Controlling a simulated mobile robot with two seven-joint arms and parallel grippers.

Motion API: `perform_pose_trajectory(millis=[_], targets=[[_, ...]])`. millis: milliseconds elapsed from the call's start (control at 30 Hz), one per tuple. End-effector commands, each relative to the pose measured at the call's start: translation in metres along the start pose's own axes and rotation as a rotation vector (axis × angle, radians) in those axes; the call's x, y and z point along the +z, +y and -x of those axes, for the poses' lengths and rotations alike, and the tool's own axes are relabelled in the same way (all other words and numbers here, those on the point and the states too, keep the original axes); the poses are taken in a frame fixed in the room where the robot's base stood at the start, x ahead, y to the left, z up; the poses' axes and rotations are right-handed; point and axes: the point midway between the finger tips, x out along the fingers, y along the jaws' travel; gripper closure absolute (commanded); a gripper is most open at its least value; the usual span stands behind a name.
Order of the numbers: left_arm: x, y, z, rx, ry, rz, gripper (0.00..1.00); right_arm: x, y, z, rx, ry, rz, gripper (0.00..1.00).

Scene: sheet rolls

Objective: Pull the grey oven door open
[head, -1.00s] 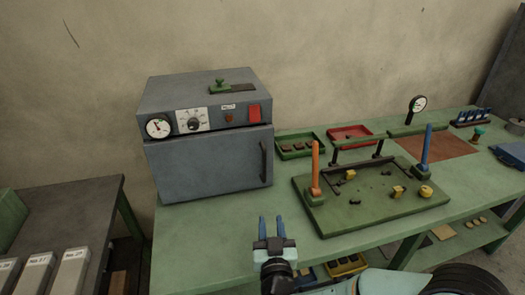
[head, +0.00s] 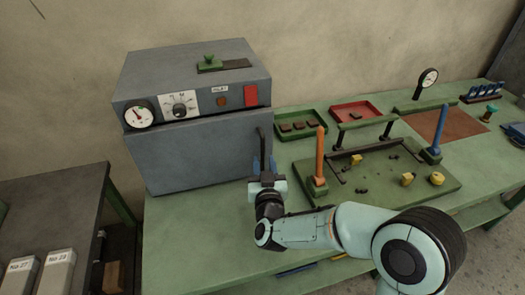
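The grey oven (head: 195,110) stands at the left end of the green bench. Its grey door (head: 190,155) looks closed, with a dark upright handle (head: 262,138) near the right edge. My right gripper (head: 264,163) points away from me at the lower part of this handle. Its two blue fingers are apart, one on each side of the handle in the picture. I cannot tell whether they touch it or how far in front of it they are. The gripper hides the handle's lower end. My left gripper is not in view.
A green board (head: 390,197) with an orange post (head: 319,155) and a blue post (head: 433,145) lies right of my gripper. Green (head: 318,136) and red (head: 375,108) trays sit behind. The bench in front of the oven is clear.

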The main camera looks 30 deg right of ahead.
Motion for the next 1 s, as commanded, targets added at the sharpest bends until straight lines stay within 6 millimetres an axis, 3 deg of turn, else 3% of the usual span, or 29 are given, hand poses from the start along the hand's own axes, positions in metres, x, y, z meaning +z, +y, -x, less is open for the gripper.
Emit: perform_pose_trajectory(millis=[100, 300, 700, 800, 1000], targets=[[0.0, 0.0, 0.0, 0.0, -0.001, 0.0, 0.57, 0.001, 0.0, -0.024, 0.001, -0.001, 0.001, 0.66], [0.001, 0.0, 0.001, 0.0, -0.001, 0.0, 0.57, 0.0, 0.0, -0.048, 0.001, -0.001, 0.001, 0.66], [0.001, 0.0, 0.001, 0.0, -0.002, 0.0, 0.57, 0.0, 0.0, -0.055, 0.0, -0.001, 0.0, 0.66], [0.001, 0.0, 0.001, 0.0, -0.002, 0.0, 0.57, 0.0, 0.0, -0.055, 0.0, -0.001, 0.0, 0.99], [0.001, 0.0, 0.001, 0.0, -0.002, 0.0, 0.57, 0.0, -0.001, -0.055, 0.0, 0.0, 0.0, 1.0]])
